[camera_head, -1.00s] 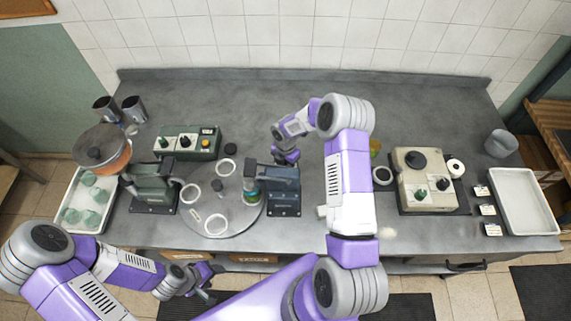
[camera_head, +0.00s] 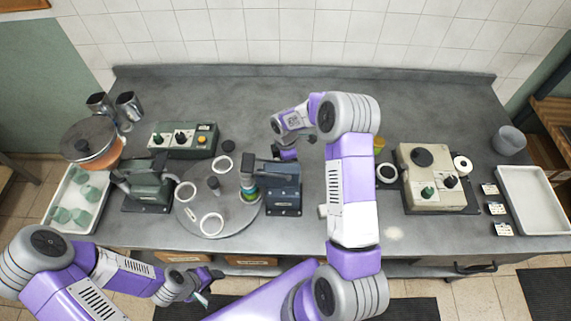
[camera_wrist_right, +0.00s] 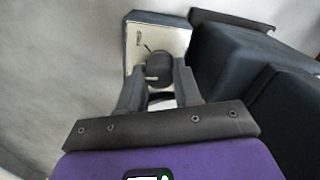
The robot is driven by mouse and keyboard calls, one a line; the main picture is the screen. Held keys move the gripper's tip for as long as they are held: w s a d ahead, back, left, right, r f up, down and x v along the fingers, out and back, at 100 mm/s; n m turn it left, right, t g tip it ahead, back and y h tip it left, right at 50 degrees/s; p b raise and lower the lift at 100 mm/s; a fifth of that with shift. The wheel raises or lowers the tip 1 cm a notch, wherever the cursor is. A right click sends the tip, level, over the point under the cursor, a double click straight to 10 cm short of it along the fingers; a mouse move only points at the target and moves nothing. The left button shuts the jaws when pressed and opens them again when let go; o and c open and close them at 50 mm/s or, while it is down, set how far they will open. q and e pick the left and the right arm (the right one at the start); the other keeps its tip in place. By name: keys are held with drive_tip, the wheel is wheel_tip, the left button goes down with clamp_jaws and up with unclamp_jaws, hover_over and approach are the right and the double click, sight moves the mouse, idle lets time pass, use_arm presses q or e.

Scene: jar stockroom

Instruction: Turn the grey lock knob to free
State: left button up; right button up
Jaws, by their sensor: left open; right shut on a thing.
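The grey lock knob (camera_wrist_right: 158,66) is a dark round knob on a pale plate (camera_wrist_right: 178,36) at the end of a dark blue machine. My right gripper (camera_wrist_right: 160,78) has one finger on each side of the knob and is shut on it. Small marks show on the plate and a pale line on the knob, but I cannot tell its setting. In the head view, the blue machine (camera_head: 285,190) stands mid-bench; the right gripper (camera_head: 288,154) is at its far end and hides the knob. My left gripper (camera_head: 207,287) is open and empty before the bench's front edge.
A green machine (camera_head: 148,190) and a green control box (camera_head: 183,141) stand left. A beige control box (camera_head: 418,165) and a white tray (camera_head: 538,205) stand right. The bench behind is clear.

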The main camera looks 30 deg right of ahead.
drive_tip(key=m+b, duration=0.3)
drive_tip(key=m, duration=0.2)
drive_tip(key=shift+m, duration=0.3)
drive_tip(key=m+b, duration=0.1)
drive_tip(key=m, duration=0.3)
drive_tip(key=shift+m+b, duration=0.3)
drive_tip(key=o, duration=1)
drive_tip(key=shift+o, duration=0.2)
wheel_tip(320, 180, up, 8)
drive_tip(key=shift+f, duration=0.15)
